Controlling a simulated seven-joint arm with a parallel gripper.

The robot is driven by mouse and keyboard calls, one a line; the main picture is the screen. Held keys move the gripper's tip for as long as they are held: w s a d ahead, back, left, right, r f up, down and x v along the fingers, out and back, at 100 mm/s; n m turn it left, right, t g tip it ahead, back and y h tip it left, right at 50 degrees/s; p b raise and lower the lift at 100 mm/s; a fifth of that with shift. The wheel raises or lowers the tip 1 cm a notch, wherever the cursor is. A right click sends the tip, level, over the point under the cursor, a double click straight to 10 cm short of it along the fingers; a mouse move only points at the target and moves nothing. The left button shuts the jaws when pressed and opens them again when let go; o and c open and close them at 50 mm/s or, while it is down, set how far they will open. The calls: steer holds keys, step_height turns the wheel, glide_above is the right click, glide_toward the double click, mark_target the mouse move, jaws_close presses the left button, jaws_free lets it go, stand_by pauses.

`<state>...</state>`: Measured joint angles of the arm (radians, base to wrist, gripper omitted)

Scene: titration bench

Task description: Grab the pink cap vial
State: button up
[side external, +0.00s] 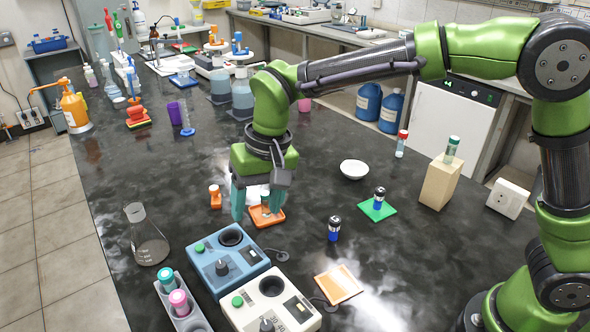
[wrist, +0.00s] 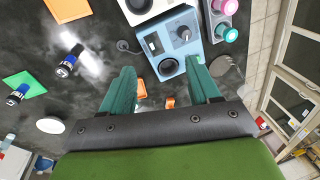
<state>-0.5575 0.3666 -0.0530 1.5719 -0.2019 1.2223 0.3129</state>
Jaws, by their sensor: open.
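The pink cap vial (side external: 179,300) stands in a grey rack (side external: 195,323) at the lower left of the side view. A teal cap vial (side external: 165,278) stands in the same rack, just behind it. In the wrist view the pink cap (wrist: 229,7) is at the top edge, right of centre, beside the teal cap (wrist: 228,34). My gripper (side external: 257,211) is open and points down above the bench, behind the blue device and apart from the pink cap vial. Its two teal fingers (wrist: 163,68) also show in the wrist view, with no vial between them. The vial's lower body is hidden by the rack.
A blue device (side external: 232,257) and a white device (side external: 272,303) stand right of the rack. A flask (side external: 146,240) stands behind the rack. An orange tray (side external: 267,217) lies near my fingers. Blue vials (side external: 334,229) and a white bowl (side external: 354,169) are to the right.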

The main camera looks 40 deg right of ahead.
mark_target(177, 296)
steer(key=a+f+m, duration=0.1)
steer(key=a+f, duration=0.2)
steer(key=a, duration=0.2)
steer(key=w+a+f+m+h, duration=0.1)
steer(key=a+f, duration=0.2)
steer(key=a, duration=0.2)
steer(key=a+f+m+g+h, duration=0.1)
steer(key=a+f, duration=0.3)
steer(key=a, duration=0.2)
steer(key=shift+w, duration=0.35)
steer(key=r+m, duration=0.1)
steer(key=a+r+m, duration=0.1)
steer(key=shift+w+a+r+m, duration=0.2)
steer(key=shift+w+a+m, duration=0.05)
steer(key=shift+w+m, duration=0.1)
steer(key=shift+s+d+r+m, duration=0.1)
steer(key=shift+s+m, duration=0.05)
steer(key=shift+m, duration=0.2)
steer(key=shift+s+f, duration=0.1)
steer(key=shift+f, duration=0.25)
step_height(177, 296, down, 7)
steer(key=shift+r, duration=0.1)
steer(key=shift+c, duration=0.3)
steer(key=c, duration=1.1)
steer(key=shift+o, duration=0.2)
